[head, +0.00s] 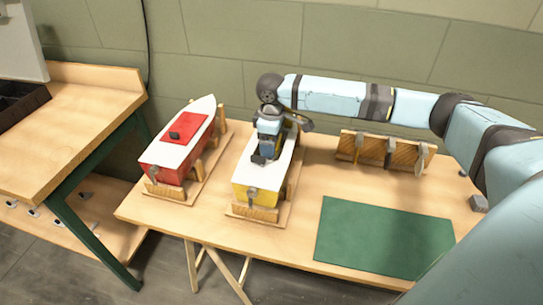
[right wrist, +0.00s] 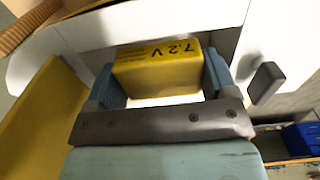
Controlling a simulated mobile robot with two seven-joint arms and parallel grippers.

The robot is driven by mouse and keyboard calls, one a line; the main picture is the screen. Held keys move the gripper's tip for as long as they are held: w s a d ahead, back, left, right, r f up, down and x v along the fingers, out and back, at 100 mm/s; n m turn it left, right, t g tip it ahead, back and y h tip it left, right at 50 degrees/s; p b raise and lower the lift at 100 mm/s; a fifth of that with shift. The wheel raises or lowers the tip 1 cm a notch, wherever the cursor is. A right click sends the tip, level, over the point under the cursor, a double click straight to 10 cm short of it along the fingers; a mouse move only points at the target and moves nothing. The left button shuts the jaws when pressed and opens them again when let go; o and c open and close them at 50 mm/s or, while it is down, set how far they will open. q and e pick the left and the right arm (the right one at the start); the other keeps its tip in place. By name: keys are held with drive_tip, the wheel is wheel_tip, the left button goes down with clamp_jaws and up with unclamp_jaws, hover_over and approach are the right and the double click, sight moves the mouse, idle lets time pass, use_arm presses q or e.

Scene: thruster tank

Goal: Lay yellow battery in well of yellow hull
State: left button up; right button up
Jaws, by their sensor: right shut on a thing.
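The yellow hull (head: 252,191) has a white deck and sits on a wooden cradle (head: 256,214) near the middle of the table. Its yellow side (right wrist: 42,125) and white deck (right wrist: 28,62) show in the right wrist view. The yellow battery (right wrist: 160,68), marked 7.2 V, is between the blue fingers of my right gripper (right wrist: 162,88), which is shut on it. It is over the deck opening; I cannot tell whether it touches the well floor. In the head view my right gripper (head: 265,152) points down over the hull and hides battery and well. My left gripper is not in view.
A red hull (head: 158,158) with a red hatch (head: 185,127) stands on its own cradle to the left. A wooden rack (head: 376,148) with grey clips stands at the back right. A green mat (head: 384,238) lies bare at the front right. Another bench (head: 75,120) is at the left.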

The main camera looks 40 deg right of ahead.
drive_tip(key=shift+w+f, duration=0.1)
drive_tip(key=shift+f, duration=2.6)
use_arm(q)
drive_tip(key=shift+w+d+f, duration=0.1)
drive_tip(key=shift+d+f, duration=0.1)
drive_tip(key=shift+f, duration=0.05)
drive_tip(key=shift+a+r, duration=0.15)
use_arm(e)
drive_tip(key=o, duration=1.1)
drive_tip(key=shift+f, duration=0.1)
drive_tip(key=shift+c, duration=0.2)
drive_tip(key=shift+b, duration=0.35)
wheel_tip(320, 180, up, 11)
drive_tip(key=shift+p, duration=0.75)
drive_tip(key=shift+r, duration=0.6)
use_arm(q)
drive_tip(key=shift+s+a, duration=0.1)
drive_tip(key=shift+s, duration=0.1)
use_arm(e)
drive_tip(key=shift+r, duration=0.1)
